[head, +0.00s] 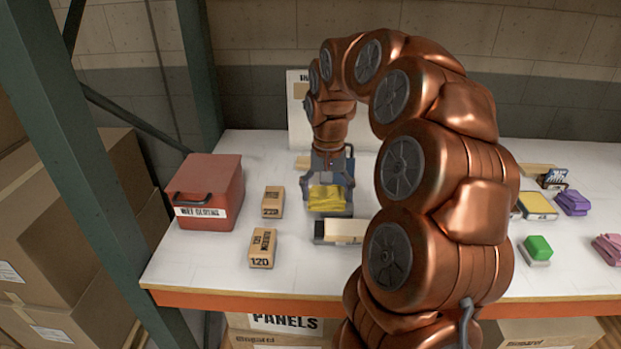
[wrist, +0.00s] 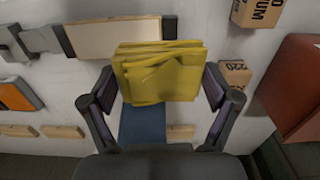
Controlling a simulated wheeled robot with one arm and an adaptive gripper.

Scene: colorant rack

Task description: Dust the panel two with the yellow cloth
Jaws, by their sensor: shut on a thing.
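My gripper (head: 330,188) is shut on the folded yellow cloth (head: 326,199), over the left part of the white table. In the wrist view the yellow cloth (wrist: 160,72) spans the space between the two fingers. A blue panel (wrist: 145,123) shows partly from under it; the cloth hides the rest, and I cannot tell whether they touch. A cream panel with a dark edge (head: 345,229) lies just in front of the gripper; it also shows in the wrist view (wrist: 115,38). An orange panel (wrist: 16,95) lies further left there. No panel number is readable.
A red box (head: 210,190) stands at the table's left. Two tan labelled blocks (head: 262,247) (head: 273,202) lie between it and the gripper. A yellow-topped pad (head: 538,205), purple (head: 572,202), green (head: 538,248) and pink (head: 608,247) items lie right of my arm.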

